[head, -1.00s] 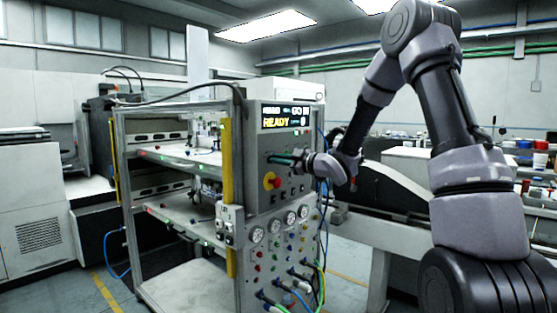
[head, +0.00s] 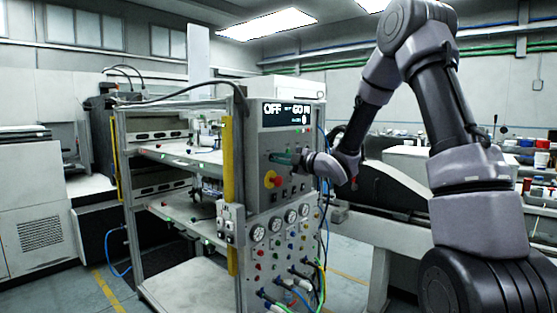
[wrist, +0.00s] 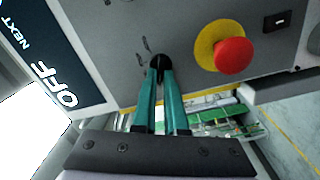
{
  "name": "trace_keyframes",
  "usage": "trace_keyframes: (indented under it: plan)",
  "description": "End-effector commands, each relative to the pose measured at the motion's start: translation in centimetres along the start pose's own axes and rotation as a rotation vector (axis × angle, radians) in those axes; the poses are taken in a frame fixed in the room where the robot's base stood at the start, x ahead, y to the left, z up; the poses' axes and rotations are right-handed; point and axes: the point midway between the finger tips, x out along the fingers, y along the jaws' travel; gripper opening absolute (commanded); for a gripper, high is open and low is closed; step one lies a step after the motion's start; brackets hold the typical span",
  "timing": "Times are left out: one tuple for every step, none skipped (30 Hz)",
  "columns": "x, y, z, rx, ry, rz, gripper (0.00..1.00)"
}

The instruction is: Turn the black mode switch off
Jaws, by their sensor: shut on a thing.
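The black mode switch (wrist: 159,62) is a small knob on the grey control panel (wrist: 125,25), with small markings beside it. My gripper (wrist: 159,72) has its two teal fingers closed on the knob in the wrist view. In the head view my gripper (head: 282,158) reaches the panel front from the right, and the fingers hide the knob there. The display (head: 287,114) above it reads "OFF" in white. In the wrist view the display (wrist: 50,70) shows "OFF" and "NEXT".
A red emergency button (wrist: 231,55) on a yellow ring sits close to the switch. Gauges (head: 275,224), small buttons and cables fill the panel below. A yellow post (head: 228,160) stands left of the panel.

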Motion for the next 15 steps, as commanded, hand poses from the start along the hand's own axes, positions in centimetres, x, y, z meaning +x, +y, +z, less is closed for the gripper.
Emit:
trace_keyframes:
  plan:
    - [-0.04, -0.08, 0.02, -0.001, -0.001, -0.001, 0.00]
    - [-0.04, -0.08, 0.02, -0.001, -0.001, -0.001, 0.00]
    - [-0.05, -0.08, 0.03, -0.001, -0.001, -0.001, 0.00]
    - [-0.05, -0.09, 0.02, -0.001, -0.001, -0.002, 0.00]
    - [-0.05, -0.09, 0.03, -0.001, -0.001, -0.002, 0.00]
    - [-0.05, -0.09, 0.03, -0.001, -0.001, -0.002, 0.00]
    - [-0.05, -0.09, 0.02, -0.001, -0.001, -0.002, 0.00]
    - [-0.05, -0.09, 0.02, -0.001, 0.000, -0.002, 0.00]
    - [-0.05, -0.10, 0.02, 0.000, 0.000, -0.002, 0.00]
    - [-0.05, -0.10, 0.03, 0.000, -0.001, -0.002, 0.14]
    - [-0.05, -0.10, 0.03, 0.000, -0.001, -0.002, 0.25]
    - [-0.05, -0.10, 0.02, 0.000, -0.001, -0.002, 0.40]
    - [-0.04, -0.09, 0.02, 0.000, 0.000, -0.002, 0.40]
    - [-0.04, -0.09, 0.02, 0.000, 0.000, -0.002, 0.40]
    - [-0.03, -0.08, 0.02, 0.000, 0.000, -0.001, 0.40]
